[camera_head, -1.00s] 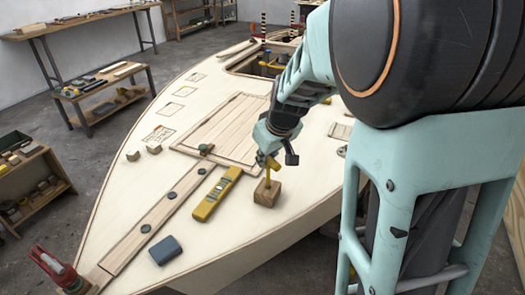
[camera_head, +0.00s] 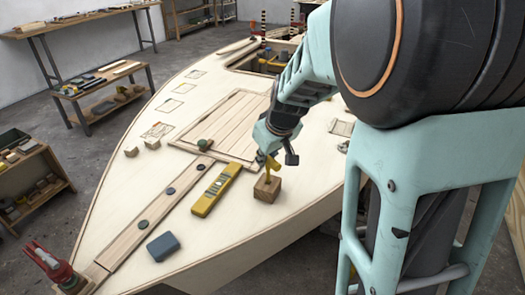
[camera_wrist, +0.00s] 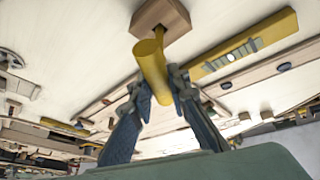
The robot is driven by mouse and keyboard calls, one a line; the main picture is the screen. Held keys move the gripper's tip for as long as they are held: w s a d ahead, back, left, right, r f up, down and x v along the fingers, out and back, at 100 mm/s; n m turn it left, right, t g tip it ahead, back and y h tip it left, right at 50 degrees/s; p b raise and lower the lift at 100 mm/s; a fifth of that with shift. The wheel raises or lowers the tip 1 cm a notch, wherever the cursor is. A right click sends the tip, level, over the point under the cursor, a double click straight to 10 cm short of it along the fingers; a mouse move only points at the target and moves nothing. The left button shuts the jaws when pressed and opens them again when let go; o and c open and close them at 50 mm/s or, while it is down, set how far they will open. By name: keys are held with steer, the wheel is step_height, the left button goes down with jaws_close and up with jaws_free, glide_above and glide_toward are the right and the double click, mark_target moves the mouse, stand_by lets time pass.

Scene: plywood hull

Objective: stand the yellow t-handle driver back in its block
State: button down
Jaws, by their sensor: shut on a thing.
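The yellow t-handle driver (camera_head: 270,166) is upright over the small wooden block (camera_head: 267,188) on the pale plywood deck. In the wrist view the driver's handle (camera_wrist: 152,68) lies between the two fingers of my gripper (camera_wrist: 162,84), which is shut on it. The shaft runs to a dark hole in the block (camera_wrist: 172,14), and its tip is hidden there. How deep it sits I cannot tell. In the head view my gripper (camera_head: 268,153) is just above the block, with its fingers partly hidden.
A yellow level-like tool (camera_head: 216,191) lies left of the block. A grey-blue box (camera_head: 163,248) sits nearer the deck's front, and a red clamp-like tool (camera_head: 48,264) stands at the bow. Deck between block and yellow tool is clear.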

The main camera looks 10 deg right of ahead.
steer(key=shift+f+b, duration=0.45)
steer(key=c, duration=1.8)
jaws_free()
steer(key=shift+o, duration=0.2)
steer(key=shift+r, duration=0.1)
steer(key=v, duration=0.7)
steer(key=shift+s+r, duration=0.1)
steer(key=shift+r, duration=0.1)
